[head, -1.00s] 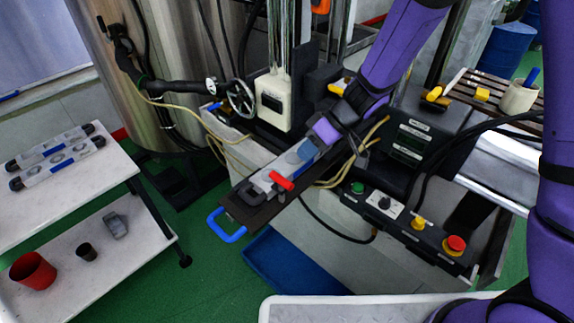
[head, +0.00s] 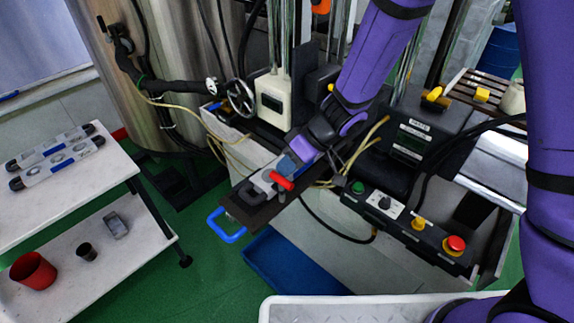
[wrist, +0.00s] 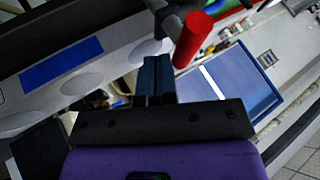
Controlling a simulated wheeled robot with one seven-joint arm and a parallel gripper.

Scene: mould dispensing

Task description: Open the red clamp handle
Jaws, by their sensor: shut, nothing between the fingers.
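In the wrist view the handle (wrist: 193,42) is a red cylinder just right of and beyond the fingertips. A pale mould bar (wrist: 95,68) with round discs and a blue strip lies beneath on the left. My gripper (head: 284,165) is right by the handle on its far side in the head view. In the wrist view its blue fingers (wrist: 155,70) are together and empty. Whether they touch the handle I cannot tell.
A control panel (head: 405,222) with green, yellow and red buttons stands to the right. A blue tray (head: 290,262) lies low below the plate. A white cart (head: 95,185) with similar moulds and cups stands at left. Cables (head: 330,225) run beside the plate.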

